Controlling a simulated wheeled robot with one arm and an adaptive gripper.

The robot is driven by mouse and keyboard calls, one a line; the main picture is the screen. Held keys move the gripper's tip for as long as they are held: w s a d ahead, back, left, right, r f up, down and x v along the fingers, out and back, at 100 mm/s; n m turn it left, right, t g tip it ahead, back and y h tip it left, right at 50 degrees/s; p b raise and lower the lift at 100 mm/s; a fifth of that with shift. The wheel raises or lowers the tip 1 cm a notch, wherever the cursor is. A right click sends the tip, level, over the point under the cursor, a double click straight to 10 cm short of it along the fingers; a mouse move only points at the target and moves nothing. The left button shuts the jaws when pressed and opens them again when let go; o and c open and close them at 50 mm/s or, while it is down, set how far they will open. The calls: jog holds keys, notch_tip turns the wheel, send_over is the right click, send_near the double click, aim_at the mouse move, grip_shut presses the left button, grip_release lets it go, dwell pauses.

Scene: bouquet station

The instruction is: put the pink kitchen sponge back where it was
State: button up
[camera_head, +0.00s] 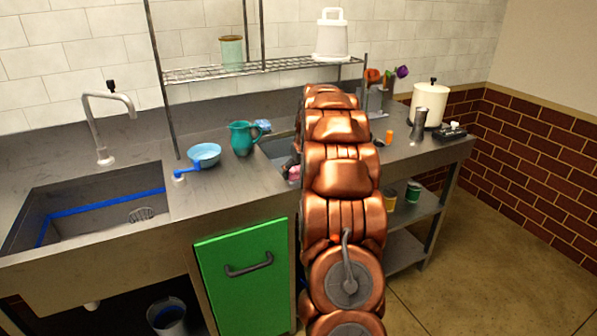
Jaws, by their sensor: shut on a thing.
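My copper arm reaches from the bottom of the picture up over the counter, and my gripper is hidden behind it. A small pink patch (294,172) shows at the arm's left edge, by the second basin; it may be the pink kitchen sponge, but most of it is hidden. I cannot tell whether it lies in the basin or is held. The second basin (272,148) is set in the counter and partly covered by my arm.
A teal jug (243,139), a light blue bowl (204,154) and a blue item (263,125) stand left of my arm. A sink (95,212) with a tap is further left. A grey cup (389,137), orange item and cream canister (430,103) stand right. A wire shelf (215,73) hangs above.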

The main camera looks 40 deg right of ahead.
jog(key=o, duration=1)
jog(key=shift+c, duration=0.2)
jog(key=b+v, duration=0.1)
jog(key=v, duration=1.1)
jog(key=shift+w+a+r, duration=0.1)
jog(key=shift+a+r, duration=0.05)
